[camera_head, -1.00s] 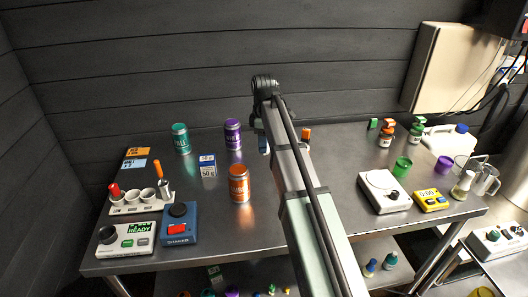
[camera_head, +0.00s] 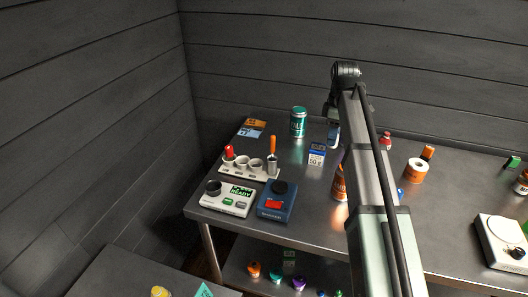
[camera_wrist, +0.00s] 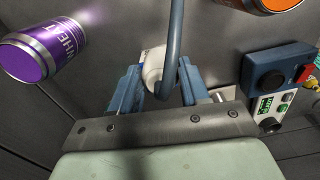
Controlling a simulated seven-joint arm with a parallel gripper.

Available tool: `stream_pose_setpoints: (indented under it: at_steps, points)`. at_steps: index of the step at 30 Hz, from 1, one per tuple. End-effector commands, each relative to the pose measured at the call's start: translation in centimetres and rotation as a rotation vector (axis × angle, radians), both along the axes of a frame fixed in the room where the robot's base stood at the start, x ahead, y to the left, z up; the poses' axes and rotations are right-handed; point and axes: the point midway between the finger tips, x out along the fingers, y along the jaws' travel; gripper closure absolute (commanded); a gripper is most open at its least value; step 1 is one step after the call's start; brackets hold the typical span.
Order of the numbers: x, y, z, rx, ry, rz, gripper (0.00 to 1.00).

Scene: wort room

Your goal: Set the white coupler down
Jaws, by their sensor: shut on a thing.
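In the wrist view, my gripper (camera_wrist: 157,92) is shut on the white coupler (camera_wrist: 153,66), a pale rounded piece between the blue fingers. A curved blue bar in front of it hides part of it. In the head view, my gripper (camera_head: 334,132) shows as a bluish tip beside my arm, over the back of the steel table (camera_head: 225,125), right of the teal can (camera_head: 299,122). The coupler cannot be made out in the head view. I cannot tell how high it is above the table.
The purple can (camera_wrist: 30,52) shows in the wrist view. A small carton (camera_head: 316,154) and an orange can (camera_head: 339,184) stand near my arm. The cup rack (camera_head: 248,168), READY device (camera_head: 228,198) and blue shaker (camera_head: 277,201) are at left.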

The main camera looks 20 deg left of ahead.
Motion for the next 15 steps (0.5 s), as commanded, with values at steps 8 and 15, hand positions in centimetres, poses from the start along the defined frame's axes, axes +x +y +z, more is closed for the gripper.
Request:
stream_pose_setpoints:
  at_steps: [8, 15]
  points:
    - [-0.9, 10.6, 0.0, -0.003, 0.009, 0.138, 0.86]
    - [-1.5, 18.0, 0.1, -0.006, 0.013, 0.217, 0.86]
